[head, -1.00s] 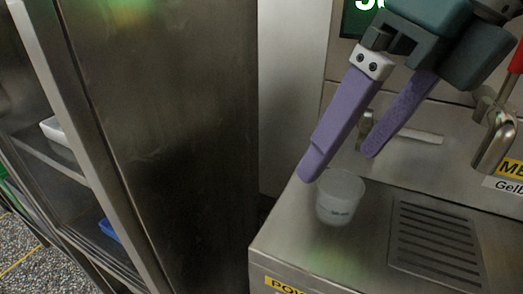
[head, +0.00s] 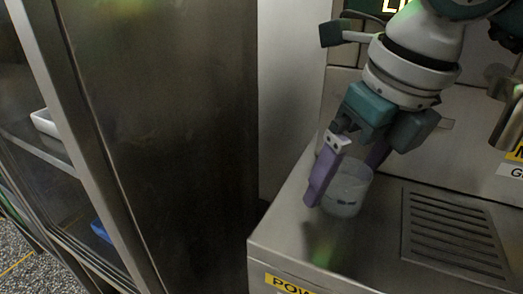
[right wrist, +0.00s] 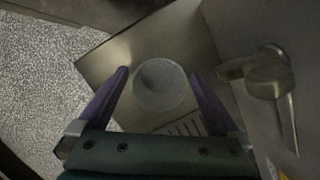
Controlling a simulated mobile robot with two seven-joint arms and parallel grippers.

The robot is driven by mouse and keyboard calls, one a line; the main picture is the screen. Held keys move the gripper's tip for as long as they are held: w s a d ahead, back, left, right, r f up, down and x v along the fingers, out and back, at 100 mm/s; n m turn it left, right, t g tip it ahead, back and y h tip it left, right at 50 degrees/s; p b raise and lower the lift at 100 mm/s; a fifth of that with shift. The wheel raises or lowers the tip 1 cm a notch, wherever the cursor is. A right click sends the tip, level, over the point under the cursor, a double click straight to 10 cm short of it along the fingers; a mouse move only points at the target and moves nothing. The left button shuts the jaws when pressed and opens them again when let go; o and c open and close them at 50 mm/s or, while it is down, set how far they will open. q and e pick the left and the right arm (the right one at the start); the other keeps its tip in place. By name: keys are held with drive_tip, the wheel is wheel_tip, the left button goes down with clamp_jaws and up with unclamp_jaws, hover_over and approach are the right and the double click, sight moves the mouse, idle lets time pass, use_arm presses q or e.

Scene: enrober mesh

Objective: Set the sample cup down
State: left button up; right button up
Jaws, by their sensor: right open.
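The sample cup (head: 343,196), translucent whitish with small print, stands upright on the steel surface of the machine (head: 385,255) near its left edge. My right gripper (head: 342,180) is open and lowered around the cup, with one purple finger at its left and the other partly hidden behind it. In the right wrist view the cup (right wrist: 160,85) sits between the two fingers (right wrist: 160,74), with a gap on each side. My left gripper is in neither view.
A slotted drip grate (head: 455,228) lies to the right of the cup. A metal tap (right wrist: 265,75) projects from the machine's wall. A steel cabinet (head: 170,130) stands at the left, with a white tray (head: 45,122) on its shelf. The surface in front of the cup is clear.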

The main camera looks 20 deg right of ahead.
drive_tip(key=shift+c, duration=0.2)
drive_tip(key=c, duration=1.3)
